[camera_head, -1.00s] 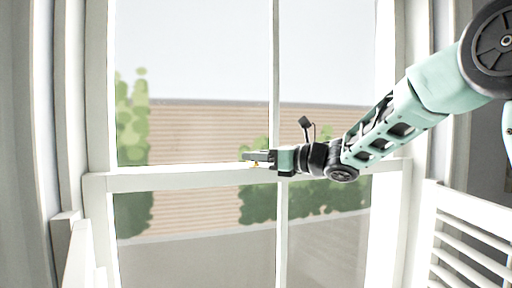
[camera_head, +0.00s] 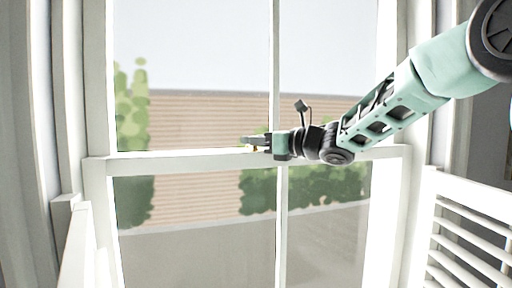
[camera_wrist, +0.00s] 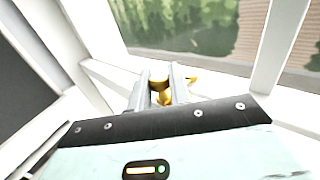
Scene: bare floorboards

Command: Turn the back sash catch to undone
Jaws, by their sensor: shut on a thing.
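The brass sash catch (camera_wrist: 164,91) sits on the white meeting rail of the window. In the wrist view it lies between the two grey fingers of my gripper (camera_wrist: 160,84), which are shut on it. In the head view my gripper (camera_head: 254,142) reaches in from the right along the rail, with a small bit of the brass catch (camera_head: 252,149) showing under the fingertips. The fingers hide most of the catch in the head view, so I cannot tell which way its lever points.
The white meeting rail (camera_head: 180,163) runs across the window, with a thin upright glazing bar (camera_head: 275,60) close behind my gripper. White louvred shutters stand at the right (camera_head: 465,225) and left (camera_head: 80,245). The space before the lower panes is clear.

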